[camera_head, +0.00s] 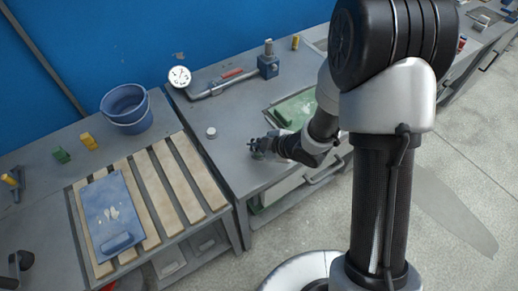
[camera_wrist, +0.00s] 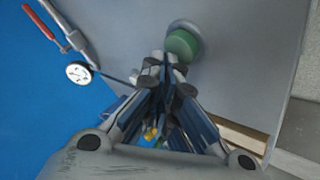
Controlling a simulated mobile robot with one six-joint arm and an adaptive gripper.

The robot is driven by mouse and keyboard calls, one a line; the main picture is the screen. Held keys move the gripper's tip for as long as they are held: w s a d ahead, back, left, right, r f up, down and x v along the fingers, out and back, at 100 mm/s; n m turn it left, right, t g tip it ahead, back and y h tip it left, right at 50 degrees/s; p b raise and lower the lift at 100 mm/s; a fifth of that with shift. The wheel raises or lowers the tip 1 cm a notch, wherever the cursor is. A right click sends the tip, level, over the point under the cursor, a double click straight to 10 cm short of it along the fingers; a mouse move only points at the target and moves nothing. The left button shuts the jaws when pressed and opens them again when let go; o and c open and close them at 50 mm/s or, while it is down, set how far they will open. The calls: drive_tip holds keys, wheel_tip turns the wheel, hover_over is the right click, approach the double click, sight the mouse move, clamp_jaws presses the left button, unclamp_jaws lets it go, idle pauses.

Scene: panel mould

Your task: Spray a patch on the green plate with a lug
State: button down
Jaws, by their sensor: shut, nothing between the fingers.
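The green plate (camera_head: 297,108) lies on the grey bench in the head view, right of and beyond my gripper, with pale marks on it. My gripper (camera_head: 254,147) is low over the bench's front part, shut and empty. In the wrist view its fingertips (camera_wrist: 160,66) are together. Just beyond them is a round green thing (camera_wrist: 183,43) with a grey rim; I cannot tell what it is or whether the fingers touch it.
A small white cylinder (camera_head: 211,132) stands left of my gripper. A gauge (camera_head: 179,76) on a bent pipe and a blue block (camera_head: 268,66) are behind. At left, a blue plate (camera_head: 110,205) lies on wooden slats (camera_head: 190,165), near a blue bucket (camera_head: 126,109).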

sight(258, 153)
drive_tip(key=shift+r, duration=0.1)
wheel_tip(258, 153, up, 6)
drive_tip(key=p, duration=0.5)
idle(1.8)
